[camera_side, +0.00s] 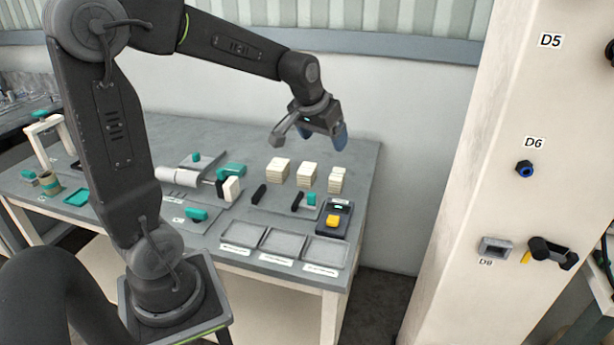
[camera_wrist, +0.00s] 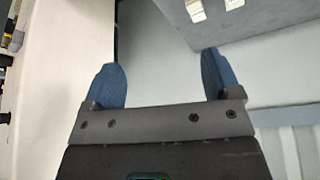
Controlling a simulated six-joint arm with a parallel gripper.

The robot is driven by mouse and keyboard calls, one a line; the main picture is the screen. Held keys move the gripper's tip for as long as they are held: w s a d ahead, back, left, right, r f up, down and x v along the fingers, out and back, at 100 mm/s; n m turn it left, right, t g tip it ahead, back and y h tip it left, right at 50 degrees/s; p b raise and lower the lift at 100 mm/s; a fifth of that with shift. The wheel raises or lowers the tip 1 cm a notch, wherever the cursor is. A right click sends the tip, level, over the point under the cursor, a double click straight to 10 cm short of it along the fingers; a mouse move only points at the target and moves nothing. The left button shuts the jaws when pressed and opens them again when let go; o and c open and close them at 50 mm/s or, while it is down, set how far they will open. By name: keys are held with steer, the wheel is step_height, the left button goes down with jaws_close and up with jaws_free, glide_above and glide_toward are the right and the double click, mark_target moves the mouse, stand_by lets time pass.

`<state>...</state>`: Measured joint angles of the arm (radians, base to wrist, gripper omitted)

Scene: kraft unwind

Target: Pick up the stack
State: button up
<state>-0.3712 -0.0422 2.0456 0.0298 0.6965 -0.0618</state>
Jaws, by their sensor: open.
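Three cream stacks stand in a row on the grey table (camera_side: 355,165) in the side view: a left stack (camera_side: 278,171), a middle stack (camera_side: 306,174) and a right stack (camera_side: 335,180). I cannot tell which one the task means. My gripper (camera_side: 340,140) is above and behind the stacks, near the table's back right edge, apart from them. In the wrist view my gripper (camera_wrist: 165,85) has its two blue fingers wide apart with nothing between them. Two cream stacks show there at the top, a left one (camera_wrist: 196,10) and a right one (camera_wrist: 233,4).
Three grey trays (camera_side: 282,243) line the table's front edge. A dark device with a yellow part (camera_side: 334,221) stands at the front right. A white roll (camera_side: 178,177) and teal-handled tools (camera_side: 231,170) lie to the left. A pale column (camera_side: 455,170) rises right of the table.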

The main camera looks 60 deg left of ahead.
steer(key=w+a+f+n, duration=0.1)
steer(key=w+a+f, duration=0.1)
steer(key=a+f, duration=0.15)
steer(key=w+a+f+n+g, duration=0.1)
steer(key=w+a+f, duration=0.1)
steer(key=a, duration=0.3)
steer(key=w+a+f+n, duration=0.1)
steer(key=a+f, duration=0.2)
steer(key=a, duration=0.2)
steer(key=n+y, duration=0.1)
glide_toward(307, 168)
steer(key=x, duration=0.6)
steer(key=shift+s+f, duration=0.25)
steer(key=shift+f, duration=0.05)
steer(key=shift+x, duration=3.05)
steer(key=shift+w, duration=0.2)
steer(key=shift+r, duration=0.1)
steer(key=c, duration=1.1)
steer(key=shift+r, duration=0.1)
